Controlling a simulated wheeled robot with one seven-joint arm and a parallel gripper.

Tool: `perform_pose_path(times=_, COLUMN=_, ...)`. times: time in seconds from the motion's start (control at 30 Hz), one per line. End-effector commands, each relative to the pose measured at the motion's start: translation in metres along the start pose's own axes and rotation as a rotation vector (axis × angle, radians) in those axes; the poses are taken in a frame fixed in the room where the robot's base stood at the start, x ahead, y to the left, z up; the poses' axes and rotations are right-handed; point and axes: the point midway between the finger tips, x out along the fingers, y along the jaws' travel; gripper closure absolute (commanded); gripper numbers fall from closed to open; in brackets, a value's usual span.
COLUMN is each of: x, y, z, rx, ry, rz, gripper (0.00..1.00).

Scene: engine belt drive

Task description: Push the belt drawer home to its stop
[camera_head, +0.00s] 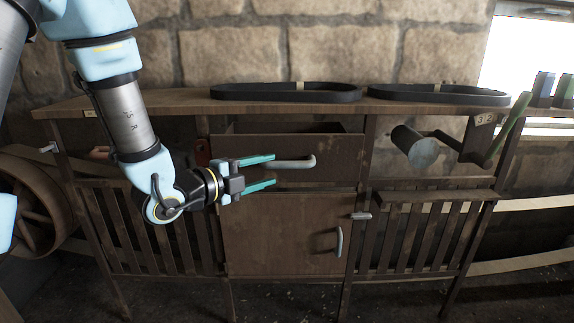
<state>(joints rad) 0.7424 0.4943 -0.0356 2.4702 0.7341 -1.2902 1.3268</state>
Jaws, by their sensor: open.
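The belt drawer (338,158) is a brown wooden front in the middle of the bench. It stands out from the bench, and a dark opening shows above its front edge. A pale horizontal bar handle (302,163) is on its front. My gripper (274,170) reaches in from the left with its two teal fingers apart, one above the other, and nothing is seen held. The upper finger lies close to the handle's left end in the picture. I cannot tell whether it touches. The arm and gripper cover the drawer's left part.
A cupboard door (285,235) with an upright handle is below the drawer. Two black belts (285,93) (437,95) lie on the bench top (190,103). A grey cylinder (414,147) and a green lever (506,130) are at right. Slatted panels flank the cupboard.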

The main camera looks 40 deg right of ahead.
Motion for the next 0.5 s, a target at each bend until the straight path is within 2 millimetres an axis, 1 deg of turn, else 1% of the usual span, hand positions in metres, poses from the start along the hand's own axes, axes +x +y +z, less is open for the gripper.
perform_pose_path(times=0.03, x=0.01, y=-0.002, z=-0.001, rx=-0.001, ry=0.002, rz=0.002, gripper=0.45)
perform_pose_path(times=0.2, x=0.041, y=-0.002, z=-0.001, rx=-0.003, ry=0.001, rz=0.002, gripper=0.45)
perform_pose_path(times=0.33, x=0.059, y=-0.001, z=0.001, rx=-0.003, ry=-0.001, rz=0.002, gripper=0.45)
perform_pose_path(times=0.5, x=0.072, y=0.0, z=0.0, rx=-0.003, ry=-0.002, rz=0.001, gripper=0.45)
